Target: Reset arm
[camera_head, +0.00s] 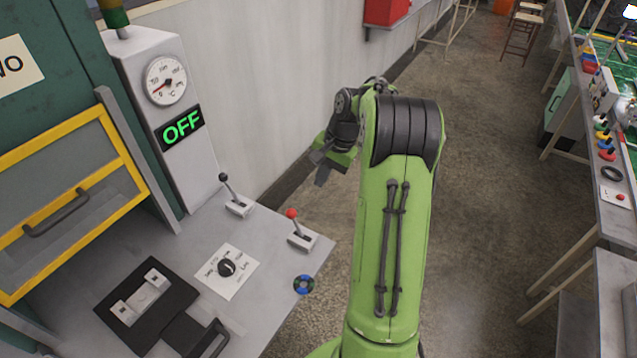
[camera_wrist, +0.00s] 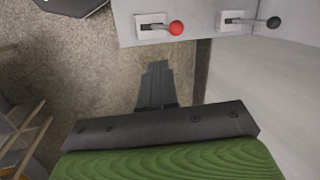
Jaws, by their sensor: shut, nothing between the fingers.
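My green arm stands in the middle of the head view, bent over at its black joint. My gripper (camera_head: 321,175) hangs at its far left side, past the right edge of the grey control table. In the wrist view my gripper (camera_wrist: 157,68) shows as dark fingers held together, with nothing between them. It is over bare floor and apart from everything. The red-knobbed lever (camera_wrist: 160,29) and the black-knobbed lever (camera_wrist: 250,21) are ahead of it at the top of that view.
A gauge panel reads OFF (camera_head: 182,127). A yellow-framed door (camera_head: 60,125) is at left. A workbench (camera_head: 612,210) is at right. Floor between is clear.

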